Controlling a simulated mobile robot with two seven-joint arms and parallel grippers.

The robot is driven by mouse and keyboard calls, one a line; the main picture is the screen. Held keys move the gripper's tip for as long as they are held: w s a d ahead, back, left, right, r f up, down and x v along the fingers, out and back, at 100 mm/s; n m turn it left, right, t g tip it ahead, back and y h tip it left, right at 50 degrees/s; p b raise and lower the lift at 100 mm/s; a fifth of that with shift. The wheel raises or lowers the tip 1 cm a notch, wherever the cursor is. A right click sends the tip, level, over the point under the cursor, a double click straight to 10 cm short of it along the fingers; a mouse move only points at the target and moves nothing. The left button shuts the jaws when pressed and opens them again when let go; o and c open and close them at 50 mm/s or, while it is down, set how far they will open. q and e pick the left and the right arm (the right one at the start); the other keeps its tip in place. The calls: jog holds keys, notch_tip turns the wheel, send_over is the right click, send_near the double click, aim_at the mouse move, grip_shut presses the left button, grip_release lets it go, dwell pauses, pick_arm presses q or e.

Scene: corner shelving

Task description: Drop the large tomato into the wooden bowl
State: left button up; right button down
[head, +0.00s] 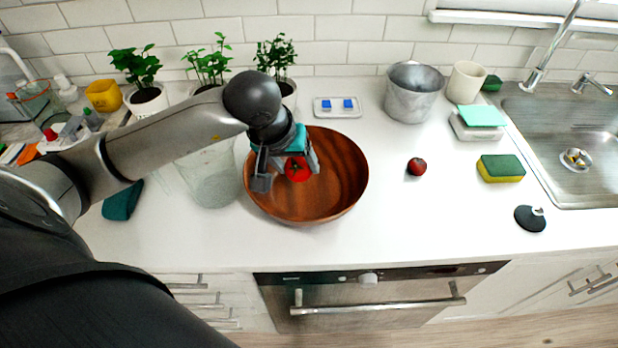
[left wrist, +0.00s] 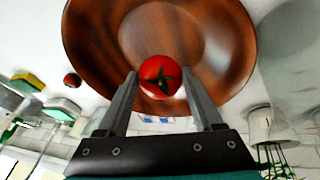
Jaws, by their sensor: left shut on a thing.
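The large red tomato (head: 297,169) is held by my left gripper (head: 286,178) over the wooden bowl (head: 342,181). In the left wrist view the tomato (left wrist: 160,76) sits between the two fingertips (left wrist: 163,85), its green stem side showing. The brown bowl (left wrist: 95,45) lies behind it in that view. The gap between tomato and bowl floor cannot be judged exactly. A smaller dark red tomato-like fruit (head: 417,166) lies on the counter to the right of the bowl. My right gripper is not in view.
A clear glass container (head: 208,178) stands just left of the bowl. Potted plants (head: 148,98) and a small white tray (head: 337,107) are behind. A metal pot (head: 412,92), a sponge (head: 501,168) and the sink (head: 590,130) are to the right. The counter in front of the bowl is clear.

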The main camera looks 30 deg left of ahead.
pick_arm(q)
jog(key=o, duration=1.4)
jog(key=p+v, duration=0.1)
jog(key=v, duration=1.4)
jog(key=shift+s+d+r, duration=0.1)
jog(key=shift+r, duration=0.05)
